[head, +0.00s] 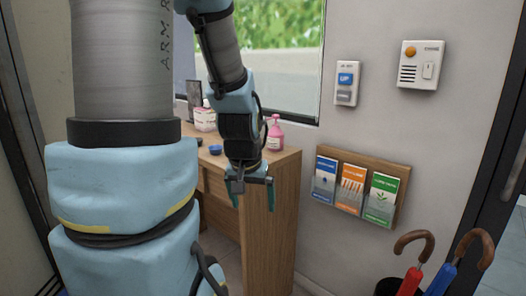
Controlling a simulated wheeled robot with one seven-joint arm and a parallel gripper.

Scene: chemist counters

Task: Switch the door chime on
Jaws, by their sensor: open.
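The door chime (421,65) is a white box on the wall at the upper right. It has an orange round part, a slotted grille and a pale switch (428,71) on its right side. The switch's position is too small to tell. My gripper (253,198) points down in front of the counter's end, left of the chime and lower in the picture. It is open with nothing between its fingers, and it is apart from the chime.
A wooden leaflet rack (362,184) hangs below. Umbrellas (412,262) stand at the lower right. A pink bottle (275,134) and a blue cup (215,150) are on the counter (272,220).

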